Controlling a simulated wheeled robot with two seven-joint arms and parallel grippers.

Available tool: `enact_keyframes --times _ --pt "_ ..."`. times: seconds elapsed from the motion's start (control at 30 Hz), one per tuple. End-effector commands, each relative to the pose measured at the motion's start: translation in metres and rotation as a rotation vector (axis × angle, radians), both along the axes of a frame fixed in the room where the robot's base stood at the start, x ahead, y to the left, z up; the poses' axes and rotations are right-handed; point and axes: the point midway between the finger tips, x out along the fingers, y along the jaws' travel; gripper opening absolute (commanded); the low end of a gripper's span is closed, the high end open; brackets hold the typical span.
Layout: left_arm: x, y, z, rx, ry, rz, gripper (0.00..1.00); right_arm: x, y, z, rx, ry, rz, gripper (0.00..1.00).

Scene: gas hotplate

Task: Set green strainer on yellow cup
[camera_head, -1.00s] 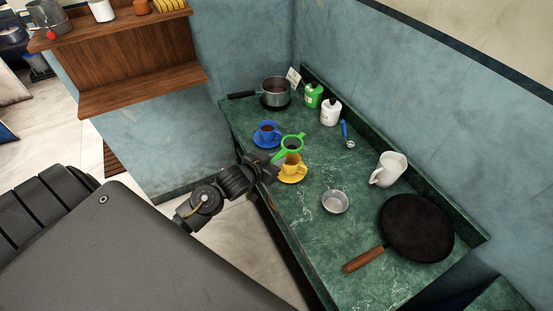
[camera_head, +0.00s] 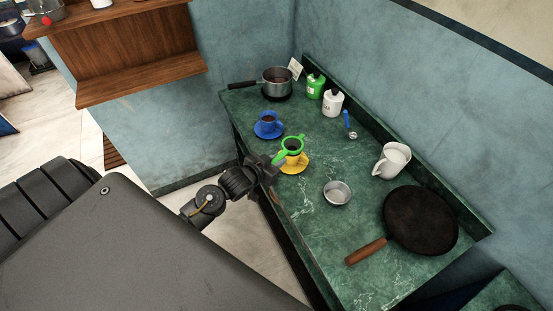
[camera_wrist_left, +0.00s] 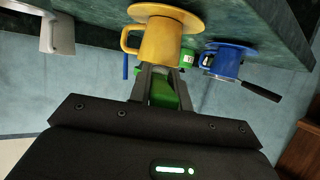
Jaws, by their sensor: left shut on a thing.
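The green strainer (camera_head: 298,140) is over the yellow cup (camera_head: 293,160) in the head view and covers most of its mouth. I cannot tell whether it rests on the rim. The cup stands upright on its yellow saucer (camera_head: 296,170). My left gripper (camera_head: 278,161) is shut on the strainer's handle, at the cup's left side. The inverted left wrist view shows the green handle (camera_wrist_left: 164,93) between the fingers (camera_wrist_left: 159,72), close to the yellow cup (camera_wrist_left: 160,42). My right gripper is not in view.
A blue cup (camera_head: 268,119) on a saucer stands just behind. A small metal bowl (camera_head: 337,193), a white jug (camera_head: 392,160), a frying pan (camera_head: 421,220), and a saucepan (camera_head: 277,82) stand on the green counter (camera_head: 330,245). Two canisters stand near the back wall.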

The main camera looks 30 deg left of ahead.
Motion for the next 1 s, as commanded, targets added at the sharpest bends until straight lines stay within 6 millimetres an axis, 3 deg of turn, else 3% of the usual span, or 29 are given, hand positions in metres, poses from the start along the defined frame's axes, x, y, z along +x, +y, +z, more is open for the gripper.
enact_keyframes --times 1.0 --pt "-0.0001 -0.0001 -0.0114 -0.001 0.001 0.0 0.0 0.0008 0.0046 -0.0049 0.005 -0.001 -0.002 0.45"
